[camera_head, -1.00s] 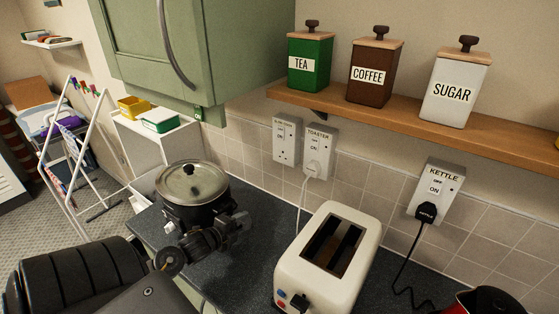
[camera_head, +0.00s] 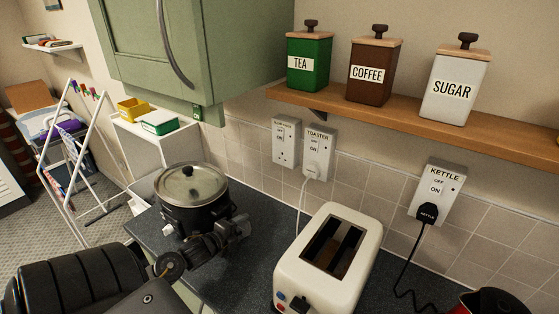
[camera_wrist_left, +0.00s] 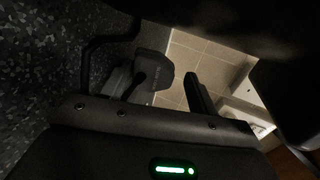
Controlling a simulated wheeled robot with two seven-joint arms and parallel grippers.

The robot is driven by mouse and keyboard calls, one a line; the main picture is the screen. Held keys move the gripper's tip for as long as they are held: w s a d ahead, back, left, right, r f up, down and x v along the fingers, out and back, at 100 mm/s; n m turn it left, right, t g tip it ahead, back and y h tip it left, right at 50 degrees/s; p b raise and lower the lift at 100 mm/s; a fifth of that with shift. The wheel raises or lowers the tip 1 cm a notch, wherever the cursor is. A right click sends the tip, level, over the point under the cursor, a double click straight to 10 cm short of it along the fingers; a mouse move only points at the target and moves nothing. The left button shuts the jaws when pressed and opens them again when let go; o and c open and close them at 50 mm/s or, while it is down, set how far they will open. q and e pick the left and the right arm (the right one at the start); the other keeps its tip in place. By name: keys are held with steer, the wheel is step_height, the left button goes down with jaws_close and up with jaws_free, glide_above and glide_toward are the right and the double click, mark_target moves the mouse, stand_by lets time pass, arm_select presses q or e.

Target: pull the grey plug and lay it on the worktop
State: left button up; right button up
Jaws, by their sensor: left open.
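The grey plug (camera_wrist_left: 157,71) shows in the left wrist view, with small lettering on its face and the dark speckled worktop (camera_wrist_left: 40,70) around it. My left gripper (camera_wrist_left: 166,84) is open, and the plug is by its fingertips, partly behind one finger. I cannot tell whether a finger touches it. In the head view my left gripper (camera_head: 240,227) is low over the worktop (camera_head: 255,265), just in front of the black slow cooker (camera_head: 190,213); the plug is hard to make out there. The left wall socket (camera_head: 285,143) has no plug in it. My right gripper is not in view.
A white plug (camera_head: 313,170) sits in the toaster socket and a black plug (camera_head: 427,212) in the kettle socket. The white toaster (camera_head: 300,265) stands right of my gripper. A red kettle (camera_head: 490,302) is at the lower right. Some worktop is clear between cooker and toaster.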

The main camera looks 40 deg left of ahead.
arm_select(q)
steer(key=shift+s+d+f, duration=0.1)
steer(key=shift+s+f, duration=0.05)
steer(key=shift+f, duration=0.25)
steer(key=shift+s+d+f, duration=0.1)
steer(key=shift+s+f, duration=0.05)
steer(key=shift+f, duration=0.25)
steer(key=shift+s, duration=0.2)
steer(key=b+v, duration=0.1)
steer(key=v, duration=0.5)
steer(key=b+v, duration=0.1)
steer(key=v, duration=0.2)
steer(key=shift+w+a+r+b, duration=0.2)
steer(key=shift+r+b, duration=0.1)
steer(key=shift+r, duration=0.1)
steer(key=shift+s+d+r, duration=0.1)
steer(key=shift+s+r, duration=0.45)
steer(key=shift+s, duration=0.05)
